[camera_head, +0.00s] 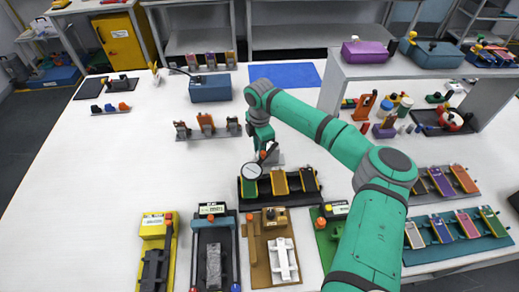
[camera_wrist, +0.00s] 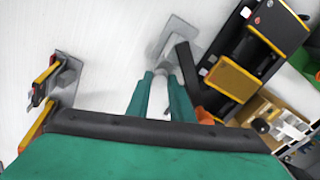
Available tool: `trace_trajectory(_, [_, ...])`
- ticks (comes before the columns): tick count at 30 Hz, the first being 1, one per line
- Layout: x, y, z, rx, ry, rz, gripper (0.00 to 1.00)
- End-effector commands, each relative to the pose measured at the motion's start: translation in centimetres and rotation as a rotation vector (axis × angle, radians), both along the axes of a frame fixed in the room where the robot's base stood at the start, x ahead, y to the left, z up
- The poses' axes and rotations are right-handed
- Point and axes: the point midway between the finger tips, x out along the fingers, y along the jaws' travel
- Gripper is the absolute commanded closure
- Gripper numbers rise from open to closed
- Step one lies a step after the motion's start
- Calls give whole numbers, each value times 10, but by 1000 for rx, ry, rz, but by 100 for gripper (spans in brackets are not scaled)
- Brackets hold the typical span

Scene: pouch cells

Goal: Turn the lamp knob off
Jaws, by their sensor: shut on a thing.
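The lamp stands near the middle of the white table, with a round magnifier-like head (camera_head: 252,170) over the left end of a dark cell tray. Its grey base plate (camera_head: 275,158) sits behind my gripper; the base (camera_wrist: 172,36) also shows in the wrist view. A small orange knob (camera_head: 263,155) shows beside my fingers, and an orange part (camera_wrist: 205,116) lies just right of them in the wrist view. My gripper (camera_head: 262,147) points down at the lamp. In the wrist view my green fingers (camera_wrist: 160,98) close around a pale upright part of the lamp; the exact contact is partly hidden.
The dark tray (camera_head: 280,199) with several pouch cells is close in front of the lamp. Several testing stations line the front edge, including a yellow one (camera_head: 155,228). Small clamps (camera_head: 206,123) stand behind left. A shelf (camera_head: 400,72) is at right.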

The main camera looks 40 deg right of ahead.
Motion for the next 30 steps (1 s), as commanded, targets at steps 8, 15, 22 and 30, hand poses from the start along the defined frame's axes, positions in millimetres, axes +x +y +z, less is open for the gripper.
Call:
trace_trajectory(8, [0,0,0,0,-1,-1,72])
trace_trajectory(15, [0,0,0,0,0,-2,72])
trace_trajectory(22, [0,0,0,1,0,-81,72])
trace_trajectory(30, [0,0,0,2,0,-335,72])
